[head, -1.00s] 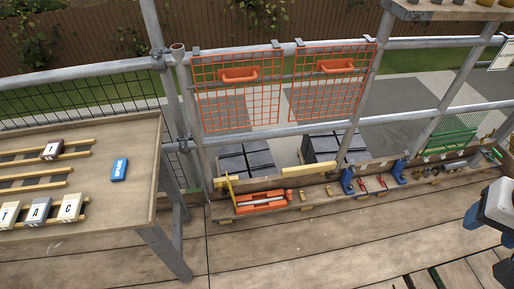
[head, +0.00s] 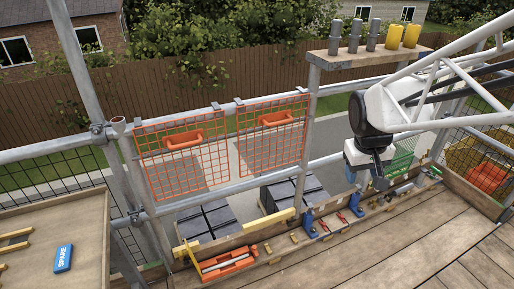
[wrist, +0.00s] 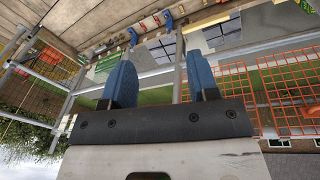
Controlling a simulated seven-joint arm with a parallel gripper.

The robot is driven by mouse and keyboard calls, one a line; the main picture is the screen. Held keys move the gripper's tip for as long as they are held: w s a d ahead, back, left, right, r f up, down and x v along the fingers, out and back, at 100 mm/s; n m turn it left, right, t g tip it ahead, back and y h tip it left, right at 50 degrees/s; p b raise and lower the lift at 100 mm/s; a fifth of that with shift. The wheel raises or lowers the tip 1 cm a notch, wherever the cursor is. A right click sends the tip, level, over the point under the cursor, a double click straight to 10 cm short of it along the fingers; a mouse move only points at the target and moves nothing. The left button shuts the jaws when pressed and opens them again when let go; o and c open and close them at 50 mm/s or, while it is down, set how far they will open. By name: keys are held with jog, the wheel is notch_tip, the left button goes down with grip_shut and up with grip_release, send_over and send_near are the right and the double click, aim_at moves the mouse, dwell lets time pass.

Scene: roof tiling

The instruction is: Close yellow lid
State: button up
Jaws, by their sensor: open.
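I cannot make out a clear yellow lid. Two yellow cylinders (head: 402,35) stand on the wooden shelf (head: 370,56) at the upper right in the head view. A thin yellow piece (head: 190,252) stands upright at the left end of the orange tray (head: 227,263) on the low ledge. My gripper (head: 378,182) hangs above the right part of that ledge, below the shelf and apart from both yellow things. In the wrist view its two blue fingers (wrist: 162,82) are spread with nothing between them.
Two orange mesh panels (head: 187,160) hang on the railing. Blue clamps (head: 309,222) stand on the ledge. Grey cylinders (head: 353,36) share the shelf. A wooden table (head: 85,225) with a blue block (head: 63,258) is at the left. The plank floor (head: 400,255) is largely clear.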

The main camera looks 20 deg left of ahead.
jog(key=w+a+f+n, duration=0.35)
jog(key=a+f, duration=0.45)
jog(key=a, duration=0.4)
jog(key=w+a+f+n, duration=0.2)
jog(key=w+a+f, duration=0.2)
jog(key=a+f, duration=0.55)
jog(key=w+a+f+n, duration=0.2)
jog(key=w+a+f, duration=0.3)
jog(key=a, duration=0.8)
jog(key=s+a+f+n+h, duration=0.1)
jog(key=s+a+f+n, duration=0.2)
jog(key=s+a+f, duration=0.3)
jog(key=s+a+f+n+t, duration=0.1)
jog(key=s+a+f+n, duration=0.2)
jog(key=a+f, duration=1.3)
jog(key=s+a+f+n+h, duration=0.1)
jog(key=s+a+f+n, duration=0.2)
jog(key=s+a+f, duration=0.6)
notch_tip(320, 180, down, 10)
jog(key=a, duration=0.2)
jog(key=shift+a+r+t+h, duration=0.25)
jog(key=shift+a+t+h, duration=0.05)
jog(key=shift+a+t, duration=0.1)
jog(key=shift+f, duration=0.1)
jog(key=shift+x, duration=3.8)
